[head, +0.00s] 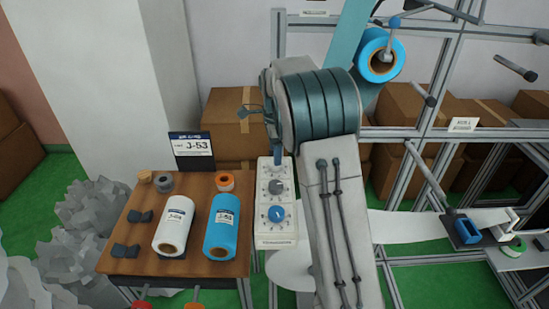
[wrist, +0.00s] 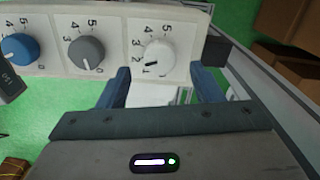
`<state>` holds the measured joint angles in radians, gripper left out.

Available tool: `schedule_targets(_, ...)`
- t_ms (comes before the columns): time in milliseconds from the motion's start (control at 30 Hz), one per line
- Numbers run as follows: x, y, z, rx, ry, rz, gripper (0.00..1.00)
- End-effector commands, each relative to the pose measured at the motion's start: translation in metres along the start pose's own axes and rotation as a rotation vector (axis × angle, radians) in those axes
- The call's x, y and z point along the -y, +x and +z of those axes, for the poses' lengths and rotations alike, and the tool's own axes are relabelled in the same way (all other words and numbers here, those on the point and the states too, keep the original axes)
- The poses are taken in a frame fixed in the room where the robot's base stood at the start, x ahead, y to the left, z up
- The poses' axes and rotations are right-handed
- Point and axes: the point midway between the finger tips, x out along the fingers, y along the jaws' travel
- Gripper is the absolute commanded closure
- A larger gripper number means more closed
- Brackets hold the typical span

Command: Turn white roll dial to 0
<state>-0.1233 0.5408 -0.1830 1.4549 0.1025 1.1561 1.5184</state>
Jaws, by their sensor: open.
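The white dial (wrist: 159,54) sits at the right end of a pale control panel (wrist: 118,12) in the wrist view. Its dark mark points to the lower left, near the 1 and 2; its 0 label is not clearly visible. My gripper (wrist: 160,73) is open, with its two blue fingers apart at the panel's lower edge, one to each side below the dial. Nothing is between the fingertips.
A grey dial (wrist: 86,53) and a blue dial (wrist: 20,48) are on the same panel, left of the white one. In the head view, a wooden table (head: 120,262) with a white roll (head: 174,226) and a blue roll (head: 221,228) stands left of the panel.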

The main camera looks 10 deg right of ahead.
Motion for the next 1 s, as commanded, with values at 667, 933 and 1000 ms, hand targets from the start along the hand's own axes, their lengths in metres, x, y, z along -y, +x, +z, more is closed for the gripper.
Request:
schedule_targets(667, 0.0, 0.038, 0.0, 0.0, -0.001, -0.001, 0.52)
schedule_targets(933, 0.0, 0.038, 0.0, 0.0, -0.002, -0.001, 0.85)
schedule_targets(1000, 0.0, 0.038, 0.0, 0.0, -0.007, -0.002, 0.85)
